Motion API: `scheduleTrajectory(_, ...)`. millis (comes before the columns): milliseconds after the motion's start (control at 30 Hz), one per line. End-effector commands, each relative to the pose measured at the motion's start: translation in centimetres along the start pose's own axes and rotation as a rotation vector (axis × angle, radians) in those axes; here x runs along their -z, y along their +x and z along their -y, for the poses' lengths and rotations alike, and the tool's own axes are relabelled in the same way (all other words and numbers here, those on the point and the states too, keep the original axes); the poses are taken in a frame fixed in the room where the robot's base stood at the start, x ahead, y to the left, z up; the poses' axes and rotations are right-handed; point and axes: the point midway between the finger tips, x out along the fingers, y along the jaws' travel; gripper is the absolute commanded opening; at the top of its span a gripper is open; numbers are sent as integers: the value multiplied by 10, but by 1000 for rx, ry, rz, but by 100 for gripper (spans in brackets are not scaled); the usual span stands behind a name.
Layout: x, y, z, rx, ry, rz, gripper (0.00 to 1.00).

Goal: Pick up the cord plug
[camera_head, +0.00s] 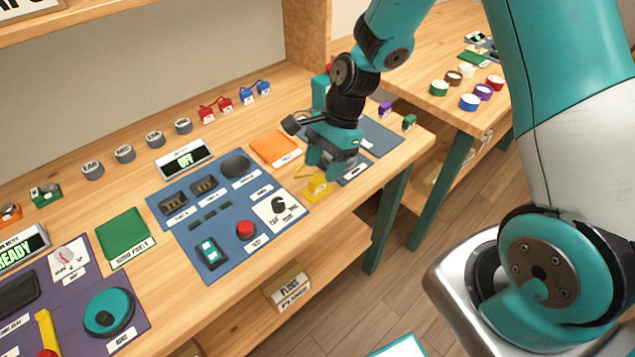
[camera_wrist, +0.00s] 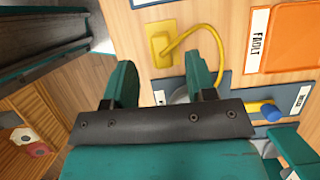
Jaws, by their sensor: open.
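A yellow plug (camera_head: 317,187), with a blocky body, lies on the wooden table near its front edge, just right of the blue panel. In the wrist view the plug (camera_wrist: 161,45) lies beyond my fingertips, roughly between them, and a yellow cord loops from it to the right and down behind my gripper (camera_wrist: 160,68). My gripper is open and empty, with its fingers apart. In the head view my gripper (camera_head: 322,163) points down just above and behind the plug. The far end of the cord is hidden by my gripper.
The blue panel (camera_head: 222,257) with a red button (camera_head: 246,229) and a dial is left of the plug. An orange mat (camera_head: 275,147) lies behind. A blue-capped part (camera_wrist: 270,112) is right of my gripper. Several cups (camera_head: 468,102) stand on another table.

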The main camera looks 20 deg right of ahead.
Motion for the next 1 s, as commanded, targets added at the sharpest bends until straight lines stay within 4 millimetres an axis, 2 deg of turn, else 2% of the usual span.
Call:
scheduleTrajectory(200,0,33,1,-5,-1,0,51)
scheduleTrajectory(500,0,39,2,-1,-1,-1,51)
scheduleTrajectory(567,0,38,2,-1,-1,-1,40)
scheduleTrajectory(733,0,38,2,-1,-1,-1,0)
scheduleTrajectory(1000,0,38,2,-1,-1,0,0)
